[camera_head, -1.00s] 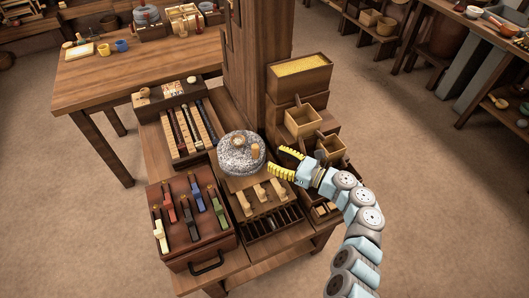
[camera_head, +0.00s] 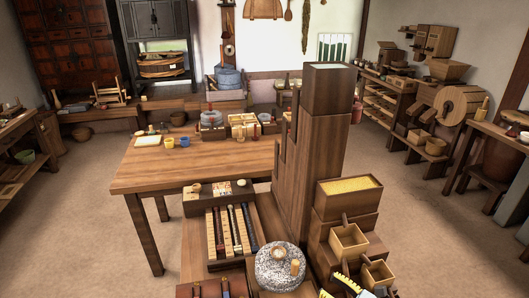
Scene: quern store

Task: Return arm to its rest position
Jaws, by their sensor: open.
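My gripper (camera_head: 334,287) shows only in part at the bottom edge, right of the centre. Its yellow ridged fingers are open, with nothing seen between them. Its tips are just right of the grey speckled quern stone (camera_head: 275,272), which has a wooden handle peg on top. They are apart from the stone and in front of the small wooden boxes. The rest of my arm is below the picture, so its pose is hidden.
A tall wooden post (camera_head: 318,150) rises behind the stone. A box of yellow grain (camera_head: 349,199) and small open boxes (camera_head: 348,242) stand at right, close to the gripper. A slotted rack (camera_head: 232,236) lies left of the stone. A long table (camera_head: 210,165) stands behind, with open floor around.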

